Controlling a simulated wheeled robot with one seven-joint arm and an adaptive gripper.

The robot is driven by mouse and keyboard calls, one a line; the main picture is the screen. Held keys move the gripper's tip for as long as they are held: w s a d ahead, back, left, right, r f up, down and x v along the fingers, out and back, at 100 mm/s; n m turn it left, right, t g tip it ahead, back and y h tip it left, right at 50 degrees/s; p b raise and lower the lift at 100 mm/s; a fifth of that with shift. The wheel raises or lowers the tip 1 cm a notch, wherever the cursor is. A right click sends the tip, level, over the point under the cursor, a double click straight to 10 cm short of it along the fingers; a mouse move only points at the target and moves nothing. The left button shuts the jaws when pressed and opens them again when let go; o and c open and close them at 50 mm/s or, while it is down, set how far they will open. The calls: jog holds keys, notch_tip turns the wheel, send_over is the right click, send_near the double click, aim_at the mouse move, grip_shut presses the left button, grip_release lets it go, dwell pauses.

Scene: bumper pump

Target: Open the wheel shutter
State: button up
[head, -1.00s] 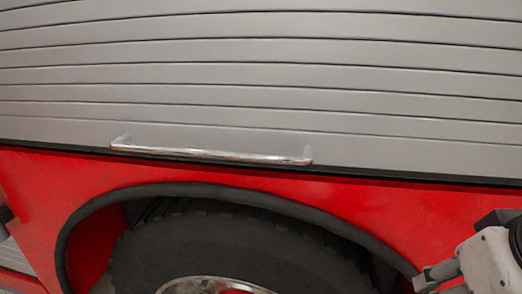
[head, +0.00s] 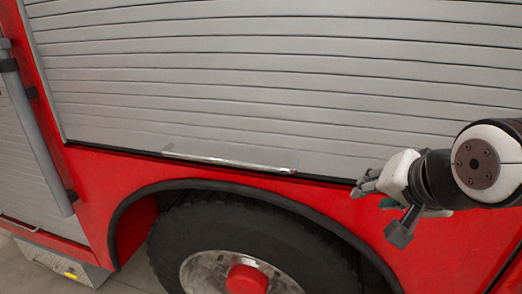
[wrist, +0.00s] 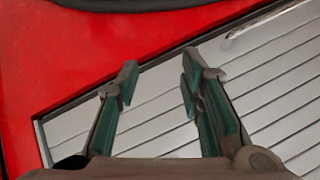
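The grey slatted wheel shutter (head: 290,90) is down, its lower edge meeting the red body panel above the wheel. A chrome bar handle (head: 228,162) runs along the bottom of the shutter. My gripper (head: 368,192) is right of the handle in the head view, near the shutter's lower edge and apart from the handle. In the wrist view my gripper (wrist: 160,68) has its two green-padded fingers spread, with nothing between them. The wrist view also shows slats of the shutter (wrist: 265,85) and part of the handle (wrist: 262,20) at the top right, beyond the fingers.
Below the shutter are the red body panel (head: 105,175), a black wheel arch (head: 190,184) and a large tyre (head: 200,225) with a red hub. A grey vertical tube (head: 40,130) stands at the left. A little bare floor (head: 135,275) shows at the lower left.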

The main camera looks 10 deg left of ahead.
jog(key=w+a+f+m+t+y, duration=0.1)
jog(key=w+a+f+m+y, duration=0.1)
jog(key=w+a, duration=0.45)
jog(key=m+t+y, duration=0.2)
jog(key=m+y, duration=0.3)
jog(key=y, duration=0.2)
send_near(221, 162)
jog(key=b+x, duration=0.3)
jog(key=x, duration=0.8)
jog(key=shift+w, duration=0.1)
grip_shut()
